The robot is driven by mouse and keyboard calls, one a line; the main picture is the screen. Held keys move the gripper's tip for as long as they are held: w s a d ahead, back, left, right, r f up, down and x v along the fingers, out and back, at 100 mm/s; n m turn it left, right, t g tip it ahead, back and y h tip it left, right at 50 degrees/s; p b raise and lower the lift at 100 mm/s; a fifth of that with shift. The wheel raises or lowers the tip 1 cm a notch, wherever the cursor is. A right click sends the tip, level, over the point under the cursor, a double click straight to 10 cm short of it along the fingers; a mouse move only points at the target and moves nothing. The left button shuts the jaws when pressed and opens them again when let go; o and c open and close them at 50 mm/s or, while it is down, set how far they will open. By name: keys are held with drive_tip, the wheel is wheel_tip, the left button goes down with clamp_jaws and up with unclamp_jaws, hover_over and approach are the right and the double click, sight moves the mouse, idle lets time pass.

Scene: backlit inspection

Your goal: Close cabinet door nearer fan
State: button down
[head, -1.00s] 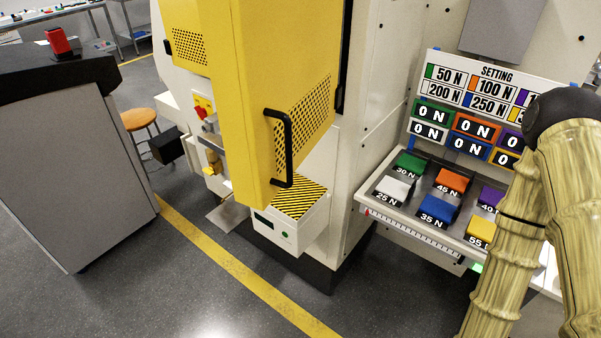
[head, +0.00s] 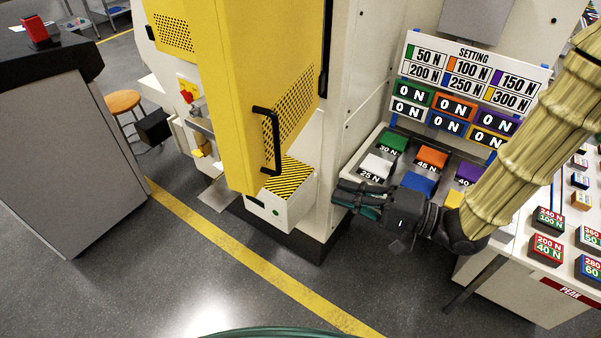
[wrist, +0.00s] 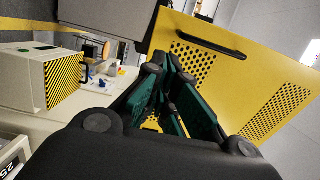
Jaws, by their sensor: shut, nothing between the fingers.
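A yellow cabinet door (head: 235,110) with perforated panels stands swung out from a white machine, left of centre in the head view. Its black bar handle (head: 268,140) is on the front face. In the wrist view the yellow door (wrist: 225,75) fills the right side, and its handle (wrist: 210,38) shows near the top. My gripper (head: 345,198) is shut and empty, right of the door and apart from it, its fingers pointing left. In the wrist view the gripper (wrist: 165,82) points towards the door's lower area. I cannot make out a fan.
A sloped panel of coloured weight blocks (head: 415,165) and a labelled sign (head: 475,75) are close to my gripper. A grey cabinet (head: 65,165) and an orange stool (head: 122,102) are at left. Floor in front is clear.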

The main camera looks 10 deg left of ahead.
drive_tip(key=w+a+p, duration=0.2)
drive_tip(key=a+p, duration=0.3)
drive_tip(key=a, duration=0.8)
drive_tip(key=shift+a, duration=0.3)
drive_tip(key=shift+w, duration=0.1)
